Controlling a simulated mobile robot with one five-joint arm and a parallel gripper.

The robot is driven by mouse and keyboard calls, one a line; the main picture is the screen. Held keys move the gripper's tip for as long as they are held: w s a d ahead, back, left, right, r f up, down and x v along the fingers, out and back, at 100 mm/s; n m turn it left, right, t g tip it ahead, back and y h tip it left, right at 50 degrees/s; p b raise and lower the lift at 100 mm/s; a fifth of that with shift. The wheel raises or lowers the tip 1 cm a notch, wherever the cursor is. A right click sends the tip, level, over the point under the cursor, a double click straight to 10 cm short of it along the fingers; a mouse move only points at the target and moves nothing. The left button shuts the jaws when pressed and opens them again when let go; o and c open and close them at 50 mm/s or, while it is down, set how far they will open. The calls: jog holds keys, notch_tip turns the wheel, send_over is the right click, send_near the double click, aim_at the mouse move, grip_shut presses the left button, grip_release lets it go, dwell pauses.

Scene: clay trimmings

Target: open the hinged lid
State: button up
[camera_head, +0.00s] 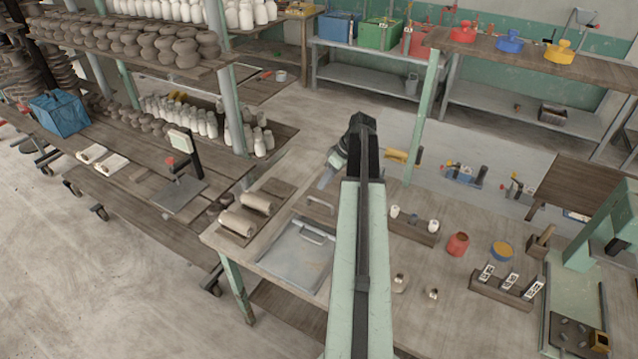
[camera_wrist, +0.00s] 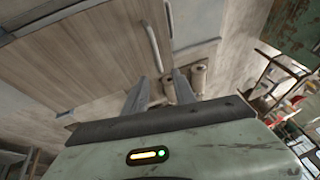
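A flat grey metal lid (camera_head: 290,262) lies level in the tabletop, with a bar handle (camera_head: 313,234) near its far edge. It appears closed; its hinge cannot be made out, and my arm stands close along its right side. My gripper (camera_head: 326,180) is beyond the lid, above the table's far part, partly hidden by my arm. In the wrist view my gripper (camera_wrist: 163,76) shows two fingers apart with nothing held between them. A curved bar handle (camera_wrist: 153,47) shows ahead of the fingers, apart from them.
A second bar handle (camera_head: 321,203) is behind the lid. Clay rolls (camera_head: 238,222) lie left of it. To the right are a wooden holder (camera_head: 414,230), a red jar (camera_head: 458,245) and a block with white labels (camera_head: 507,286). Shelves of pots (camera_head: 150,45) stand at the left.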

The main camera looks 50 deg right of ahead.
jog(key=b, duration=0.8)
send_over(318, 207)
notch_tip(318, 207, down, 7)
jog(key=shift+s+f, duration=0.1)
jog(key=shift+f, duration=0.1)
jog(key=shift+r+p, duration=0.15)
jog(key=shift+p, duration=0.2)
jog(key=shift+c, duration=0.2)
grip_shut()
